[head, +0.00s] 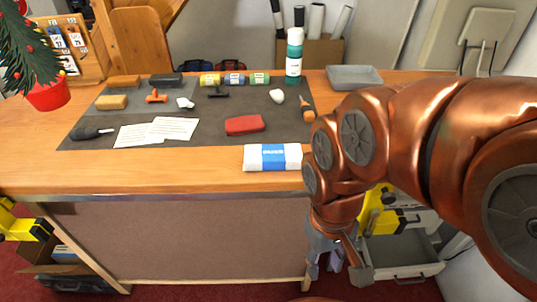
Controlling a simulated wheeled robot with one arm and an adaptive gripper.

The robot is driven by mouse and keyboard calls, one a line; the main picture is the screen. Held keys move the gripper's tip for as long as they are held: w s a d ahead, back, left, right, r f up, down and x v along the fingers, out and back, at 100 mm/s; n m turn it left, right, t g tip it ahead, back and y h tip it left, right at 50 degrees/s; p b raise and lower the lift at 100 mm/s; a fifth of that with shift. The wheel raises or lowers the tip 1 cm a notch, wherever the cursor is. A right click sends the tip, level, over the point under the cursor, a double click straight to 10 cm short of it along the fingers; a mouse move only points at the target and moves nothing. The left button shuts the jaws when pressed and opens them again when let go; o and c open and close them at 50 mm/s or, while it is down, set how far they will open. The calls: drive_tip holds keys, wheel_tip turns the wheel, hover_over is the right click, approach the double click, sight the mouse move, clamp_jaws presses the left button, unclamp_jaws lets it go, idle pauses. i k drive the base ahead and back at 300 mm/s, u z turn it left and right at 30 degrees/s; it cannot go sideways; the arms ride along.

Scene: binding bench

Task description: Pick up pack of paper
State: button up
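The pack of paper (272,157), a white pack with a blue label, lies flat on the wooden bench (200,178) near its front edge. My gripper (338,272) hangs low in front of the bench, below and to the right of the pack. Its fingers point down and stand apart, with nothing seen between them. It does not touch the pack.
On the mat are a red block (244,124), paper sheets (172,129), small jars (235,79) and several tools. A green-and-white bottle (294,55) and a grey tray (354,77) stand at the back. A potted tree (46,94) is left. The bench left of the pack is clear.

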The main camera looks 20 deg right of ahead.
sight(276, 157)
drive_tip(key=u, duration=2.25)
drive_tip(key=i, duration=1.6)
drive_tip(key=u, duration=2.05)
drive_tip(key=i, duration=0.3)
drive_tip(key=z, duration=3.8)
